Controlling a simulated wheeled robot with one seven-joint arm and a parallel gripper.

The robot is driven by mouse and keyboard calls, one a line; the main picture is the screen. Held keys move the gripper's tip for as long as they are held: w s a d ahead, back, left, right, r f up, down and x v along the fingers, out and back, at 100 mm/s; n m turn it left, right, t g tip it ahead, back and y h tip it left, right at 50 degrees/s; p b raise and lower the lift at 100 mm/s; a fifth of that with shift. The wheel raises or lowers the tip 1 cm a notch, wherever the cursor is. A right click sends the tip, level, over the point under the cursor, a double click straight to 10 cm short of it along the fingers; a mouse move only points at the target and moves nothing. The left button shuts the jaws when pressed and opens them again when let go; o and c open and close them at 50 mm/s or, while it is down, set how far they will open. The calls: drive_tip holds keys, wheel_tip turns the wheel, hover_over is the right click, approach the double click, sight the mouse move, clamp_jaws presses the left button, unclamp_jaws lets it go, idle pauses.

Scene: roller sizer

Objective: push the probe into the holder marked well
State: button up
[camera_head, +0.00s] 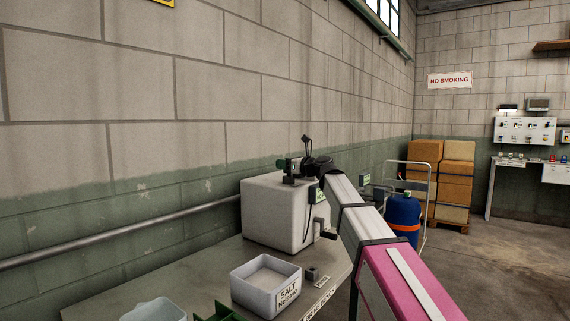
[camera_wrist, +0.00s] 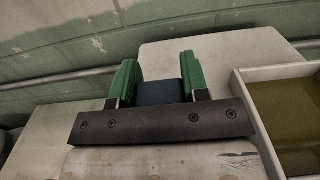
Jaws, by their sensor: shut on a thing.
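My gripper (camera_wrist: 160,84) has green fingers, shut on a dark blue-black block (camera_wrist: 160,92) in the wrist view. This may be the probe's handle; its lower end is hidden. In the head view my gripper (camera_head: 292,166) is over the top of a pale box-shaped unit (camera_head: 273,215), partly hidden by my own arm. A small grey block with a hole (camera_head: 311,273) stands on the bench in front of the unit, with a small label plate (camera_head: 322,282) beside it. The plate is too small to read, so I cannot tell whether this block is the holder marked well.
A grey bin labelled SALT (camera_head: 266,284) stands on the bench (camera_head: 190,277). A pale bin (camera_head: 155,309) and a green part (camera_head: 215,313) are at the front edge. A pipe (camera_head: 120,233) runs along the wall behind. A pale open tray (camera_wrist: 262,130) is at right in the wrist view.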

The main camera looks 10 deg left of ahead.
drive_tip(key=shift+f, duration=0.45)
drive_tip(key=o, duration=1)
drive_tip(key=shift+s+d, duration=0.1)
drive_tip(key=v, duration=1)
drive_tip(key=shift+s+d+f, duration=0.1)
drive_tip(key=shift+d, duration=0.15)
drive_tip(key=shift+d, duration=0.1)
